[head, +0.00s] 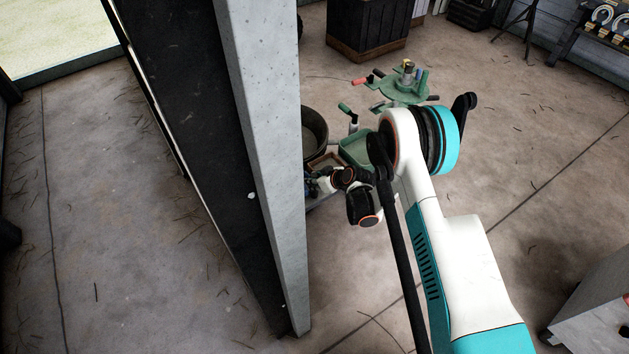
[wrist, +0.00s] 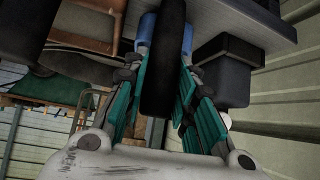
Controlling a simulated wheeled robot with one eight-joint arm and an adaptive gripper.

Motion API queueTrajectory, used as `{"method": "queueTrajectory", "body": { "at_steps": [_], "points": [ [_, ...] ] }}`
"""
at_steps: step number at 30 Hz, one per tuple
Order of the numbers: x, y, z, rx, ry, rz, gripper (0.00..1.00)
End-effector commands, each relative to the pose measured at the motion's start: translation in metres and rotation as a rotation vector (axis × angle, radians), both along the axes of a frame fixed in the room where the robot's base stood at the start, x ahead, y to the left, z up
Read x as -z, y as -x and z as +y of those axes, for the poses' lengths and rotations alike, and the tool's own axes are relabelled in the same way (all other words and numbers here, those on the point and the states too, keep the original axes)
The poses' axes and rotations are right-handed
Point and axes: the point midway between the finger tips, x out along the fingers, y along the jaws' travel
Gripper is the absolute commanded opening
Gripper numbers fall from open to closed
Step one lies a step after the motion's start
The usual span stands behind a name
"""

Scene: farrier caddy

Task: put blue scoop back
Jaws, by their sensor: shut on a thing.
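In the wrist view my gripper (wrist: 165,78), with teal fingers, is shut on a long dark rounded handle. Blue surfaces (wrist: 147,30) show on both sides of the handle's far end; I take this as the blue scoop, though most of its shape is hidden. In the head view my arm reaches in from the lower right. My gripper's end is small there, low among containers beside a grey post, and the scoop cannot be made out clearly.
The tall post (head: 262,150) blocks much of the left. A dark bucket (head: 315,130), a green tray (head: 355,150) and a green tool stand (head: 400,92) are close to my arm. In the wrist view a dark box (wrist: 225,80) is at right. Open floor lies right.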

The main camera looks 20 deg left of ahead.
Motion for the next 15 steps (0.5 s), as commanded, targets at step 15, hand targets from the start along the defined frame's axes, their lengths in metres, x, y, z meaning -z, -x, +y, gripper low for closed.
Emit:
{"method": "queueTrajectory", "body": {
  "at_steps": [15],
  "points": [
    [0.0063,-0.0002,0.0002,0.000,0.000,0.000,0.00]
  ]
}}
